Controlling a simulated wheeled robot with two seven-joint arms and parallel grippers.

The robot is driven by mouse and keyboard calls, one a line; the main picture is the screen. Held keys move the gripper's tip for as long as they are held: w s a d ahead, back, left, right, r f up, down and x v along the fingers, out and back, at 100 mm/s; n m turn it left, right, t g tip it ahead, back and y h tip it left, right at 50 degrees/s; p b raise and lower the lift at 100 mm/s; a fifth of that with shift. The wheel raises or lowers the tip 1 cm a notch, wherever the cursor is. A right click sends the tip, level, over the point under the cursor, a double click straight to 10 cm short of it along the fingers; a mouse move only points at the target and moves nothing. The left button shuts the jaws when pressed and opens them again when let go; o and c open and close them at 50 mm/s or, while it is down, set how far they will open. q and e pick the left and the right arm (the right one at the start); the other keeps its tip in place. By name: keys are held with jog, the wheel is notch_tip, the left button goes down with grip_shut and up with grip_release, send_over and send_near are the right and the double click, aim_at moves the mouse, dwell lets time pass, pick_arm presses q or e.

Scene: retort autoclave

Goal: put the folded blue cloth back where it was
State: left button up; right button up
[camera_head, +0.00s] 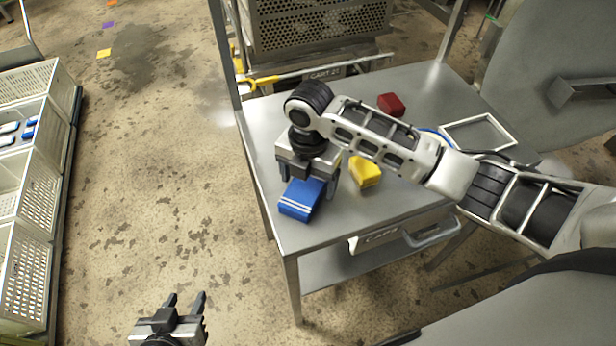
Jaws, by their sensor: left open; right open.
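The folded blue cloth (301,200) with white stripes lies on the grey metal table (290,237) near its front left corner. My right gripper (307,183) is open and points down over the cloth, with its fingers at the cloth's two sides. Its fingertips are partly hidden, so I cannot tell whether they touch the cloth. My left gripper (184,300) is open and empty, low over the floor, away from the table. A white square outline (480,117) is marked on the table's right part, with nothing in it.
A folded yellow cloth (365,171) lies close to the right of my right gripper. A red cloth (391,104) lies farther back. A perforated crate cart (318,28) stands behind the table. White crates (35,190) stand at the far left. The floor between is clear.

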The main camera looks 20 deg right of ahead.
aim_at(309, 182)
notch_tip(309, 182, up, 12)
jog(key=shift+d+r, duration=0.15)
jog(key=shift+r, duration=0.05)
dwell(0.7)
